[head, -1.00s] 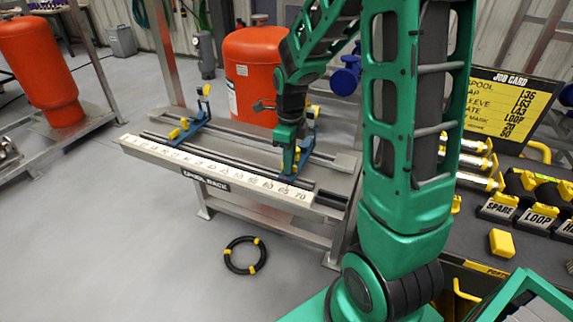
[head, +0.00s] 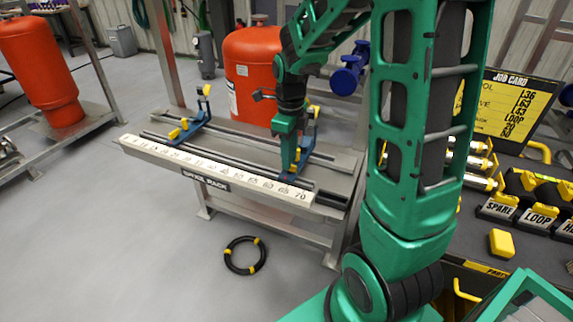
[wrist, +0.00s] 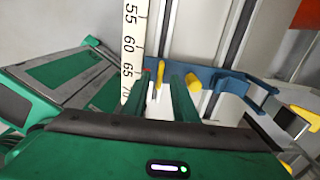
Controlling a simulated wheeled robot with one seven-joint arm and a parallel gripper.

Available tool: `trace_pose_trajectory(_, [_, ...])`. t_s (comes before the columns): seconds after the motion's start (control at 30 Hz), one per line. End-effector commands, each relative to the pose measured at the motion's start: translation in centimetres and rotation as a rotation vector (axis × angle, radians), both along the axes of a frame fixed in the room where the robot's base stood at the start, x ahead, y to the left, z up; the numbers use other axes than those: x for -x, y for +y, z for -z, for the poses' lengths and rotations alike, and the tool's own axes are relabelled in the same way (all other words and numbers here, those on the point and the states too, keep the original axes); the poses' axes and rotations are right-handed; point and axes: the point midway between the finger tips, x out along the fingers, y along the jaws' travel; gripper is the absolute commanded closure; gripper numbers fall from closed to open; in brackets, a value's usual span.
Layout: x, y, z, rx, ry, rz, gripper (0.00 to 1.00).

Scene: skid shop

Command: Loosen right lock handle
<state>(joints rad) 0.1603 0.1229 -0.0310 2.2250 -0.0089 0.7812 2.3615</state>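The blue right support (head: 307,150) stands across the rails of the spool rack, near the 65 to 70 end of the scale. In the wrist view this blue support (wrist: 225,77) carries a thin yellow lever (wrist: 159,74), which looks like the right lock handle, and a thicker yellow piece (wrist: 194,82) to its right. My gripper (head: 288,168) points down at the support's front end. In the wrist view my gripper (wrist: 168,88) has its two green fingers apart, with the lever showing between them, nearer the left finger. I cannot tell whether they touch.
The rack's white scale (head: 215,168) runs along its front edge. A second blue support (head: 187,122) with yellow parts stands farther left. A red tank (head: 252,75) stands behind the rack. A black ring (head: 245,255) lies on the floor. A bench with yellow parts is at right.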

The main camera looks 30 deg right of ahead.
Motion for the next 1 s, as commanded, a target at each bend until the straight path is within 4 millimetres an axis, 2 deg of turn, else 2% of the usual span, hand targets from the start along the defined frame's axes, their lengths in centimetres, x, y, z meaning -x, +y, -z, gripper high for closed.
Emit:
trace_pose_trajectory(0.53, [0.0, 0.0, -3.7, 0.000, -0.001, 0.000, 0.74])
trace_pose_trajectory(1.0, [0.0, 0.0, -4.2, 0.000, 0.000, -0.020, 0.74])
